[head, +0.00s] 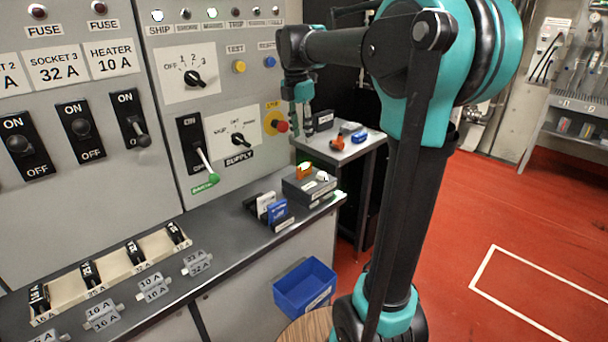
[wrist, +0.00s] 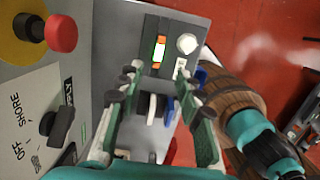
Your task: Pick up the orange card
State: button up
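The orange card (head: 303,171) stands upright in the top of a dark grey box (head: 296,188) at the far end of the counter. A green light glows beside it. In the wrist view the orange card (wrist: 158,52) shows beyond the fingertips, in the box's slot beside a round white knob (wrist: 187,43). My gripper (head: 302,122) hangs above the box, in front of the panel. In the wrist view my gripper (wrist: 160,80) has its two fingers spread, with nothing between the tips.
A rack with a white card (head: 266,203) and a blue card (head: 278,210) stands on the counter (head: 225,220) left of the box. A side table (head: 362,148) holds small orange and blue items. A blue bin (head: 304,288) sits below. A red stop button (head: 281,127) projects from the panel.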

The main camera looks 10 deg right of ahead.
aim_at(304, 165)
jog(key=f, duration=0.8)
jog(key=d+f, duration=0.1)
jog(key=f, duration=0.3)
jog(key=shift+w+f, duration=0.25)
jog(key=shift+w, duration=0.1)
jog(key=shift+c, duration=0.6)
grip_shut()
